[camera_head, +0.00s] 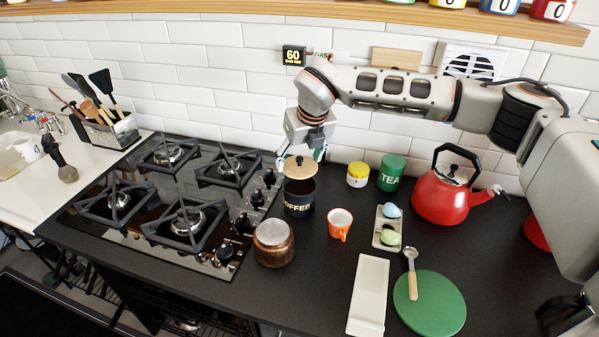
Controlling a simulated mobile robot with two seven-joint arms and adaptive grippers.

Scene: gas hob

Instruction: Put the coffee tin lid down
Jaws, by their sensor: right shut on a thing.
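The coffee tin (299,205) is black with pale COFFEE lettering and stands upright on the dark counter, just right of the gas hob. Its lid (294,170) is a pale beige disc with a dark knob. My right gripper (302,158) reaches down from above and is shut on the lid, holding it over the tin toward its far side. I cannot tell whether the lid touches the tin's rim. The fingertips are small and partly hidden. My left gripper is not in view.
A copper-brown pot (274,245) and an orange mug (340,224) stand close in front of the tin. A yellow-and-white jar (358,175), green TEA tin (391,174) and red kettle (443,195) stand right. The hob (150,222) lies left.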

